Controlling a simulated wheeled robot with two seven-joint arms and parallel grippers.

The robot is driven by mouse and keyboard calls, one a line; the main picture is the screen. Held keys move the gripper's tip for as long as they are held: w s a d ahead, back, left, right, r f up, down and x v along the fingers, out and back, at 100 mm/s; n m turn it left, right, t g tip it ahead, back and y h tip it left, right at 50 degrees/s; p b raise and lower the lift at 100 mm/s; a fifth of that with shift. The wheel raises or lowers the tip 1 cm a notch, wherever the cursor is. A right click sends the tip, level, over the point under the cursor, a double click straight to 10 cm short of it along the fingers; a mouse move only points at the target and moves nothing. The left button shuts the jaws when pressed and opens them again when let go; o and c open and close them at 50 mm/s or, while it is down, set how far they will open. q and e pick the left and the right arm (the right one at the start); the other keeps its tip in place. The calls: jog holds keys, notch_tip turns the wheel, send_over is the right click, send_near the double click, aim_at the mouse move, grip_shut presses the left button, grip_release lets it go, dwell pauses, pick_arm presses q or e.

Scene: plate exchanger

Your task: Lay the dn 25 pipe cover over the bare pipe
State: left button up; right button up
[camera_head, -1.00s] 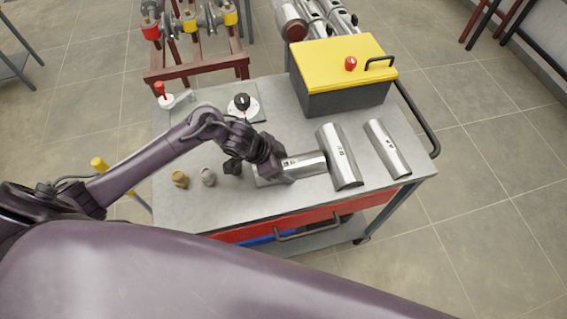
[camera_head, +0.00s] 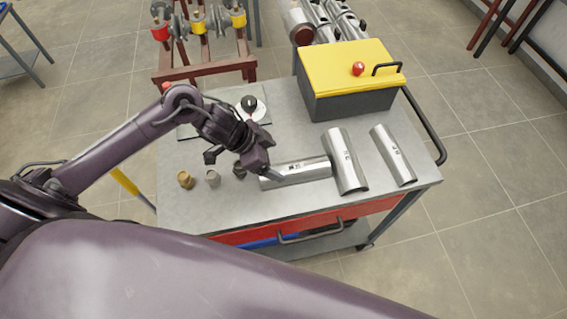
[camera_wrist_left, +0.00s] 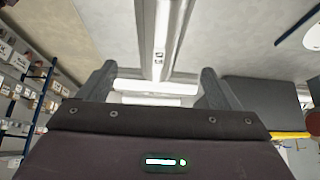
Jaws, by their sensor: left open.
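Three shiny half-round pipe covers lie on the cart top: a left one (camera_head: 297,172) lying crosswise, a middle one (camera_head: 345,160) and a right one (camera_head: 393,155). Their labels are too small to read, so I cannot tell which is dn 25. My left gripper (camera_head: 243,165) is open and empty at the left end of the left cover. In the left wrist view, which looks upside down, a cover (camera_wrist_left: 157,40) runs lengthwise between the open fingers (camera_wrist_left: 158,85), apart from them. Silver pipes (camera_head: 322,18) show at the back; I cannot tell which is bare. My right gripper is out of view.
The cart (camera_head: 300,215) also bears a yellow-lidded box (camera_head: 350,70), a black knob on a white disc (camera_head: 250,105) and small brown (camera_head: 185,179) and grey (camera_head: 213,178) pieces. A red-brown frame with valves (camera_head: 200,70) stands behind. The cart's front right is clear.

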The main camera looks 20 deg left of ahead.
pick_arm(q)
jog(key=v, duration=0.4)
dwell(0.4)
